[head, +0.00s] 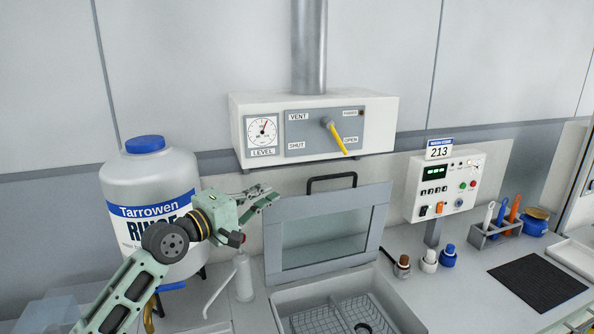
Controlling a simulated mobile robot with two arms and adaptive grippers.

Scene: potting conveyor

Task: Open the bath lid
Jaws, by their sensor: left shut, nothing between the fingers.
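The bath lid (378,220) has a grey frame with a clear pane and a black handle (331,178) along its top edge. It stands steeply raised behind the bath (287,297), hinged side down, and the bath's mouth is uncovered. Wire baskets (340,314) show inside the bath. My left gripper (268,196) is shut and empty. In the picture it is left of the lid's upper left corner, apart from the handle. My right gripper is out of view.
A large Tarrowen rinse jug (125,185) stands behind my left arm. A white wash bottle (243,279) is left of the lid. A vent box (315,115) hangs above the lid. A control panel (448,187) and small bottles (429,261) stand to the right.

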